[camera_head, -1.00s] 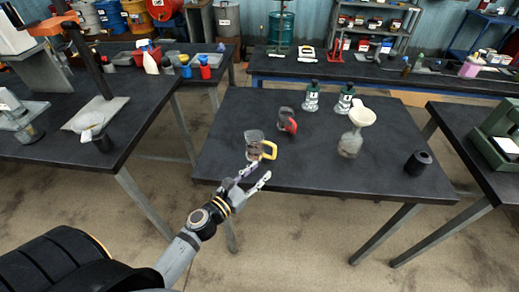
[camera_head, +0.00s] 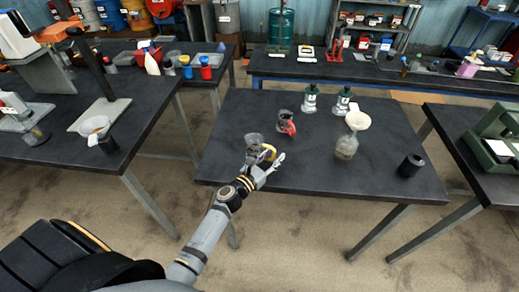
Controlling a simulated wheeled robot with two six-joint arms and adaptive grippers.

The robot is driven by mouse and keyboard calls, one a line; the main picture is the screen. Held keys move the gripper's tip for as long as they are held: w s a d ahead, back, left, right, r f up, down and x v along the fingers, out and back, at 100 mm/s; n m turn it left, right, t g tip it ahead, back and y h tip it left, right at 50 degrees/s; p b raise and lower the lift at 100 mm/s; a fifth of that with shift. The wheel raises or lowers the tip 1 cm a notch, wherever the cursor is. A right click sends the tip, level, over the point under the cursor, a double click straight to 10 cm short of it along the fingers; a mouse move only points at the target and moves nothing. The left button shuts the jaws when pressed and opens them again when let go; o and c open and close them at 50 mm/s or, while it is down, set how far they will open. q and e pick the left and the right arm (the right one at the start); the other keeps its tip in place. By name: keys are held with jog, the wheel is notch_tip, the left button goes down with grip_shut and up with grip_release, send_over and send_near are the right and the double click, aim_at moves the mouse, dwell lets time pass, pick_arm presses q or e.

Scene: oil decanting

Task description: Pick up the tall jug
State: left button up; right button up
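A clear jug with a yellow handle (camera_head: 254,141) stands upright on the middle dark table, near its front left. A second jug with a red handle (camera_head: 285,122) stands just behind it to the right; it looks shorter. My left gripper (camera_head: 264,160) is at the yellow handle, on the near side of the jug. Its fingers look spread, one on each side of the handle, and partly hide the handle and the jug's lower part. Contact cannot be told. My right gripper is not in view.
A flask with a cream funnel (camera_head: 347,146) and a black cylinder (camera_head: 411,165) stand to the right. The table's front middle is clear. Side tables (camera_head: 150,110) flank it.

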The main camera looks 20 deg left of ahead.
pick_arm(q)
jog(key=shift+w+d+f, duration=0.1)
jog(key=shift+w, duration=0.2)
jog(key=shift+s, duration=0.15)
jog(key=shift+c, duration=1.1)
grip_shut()
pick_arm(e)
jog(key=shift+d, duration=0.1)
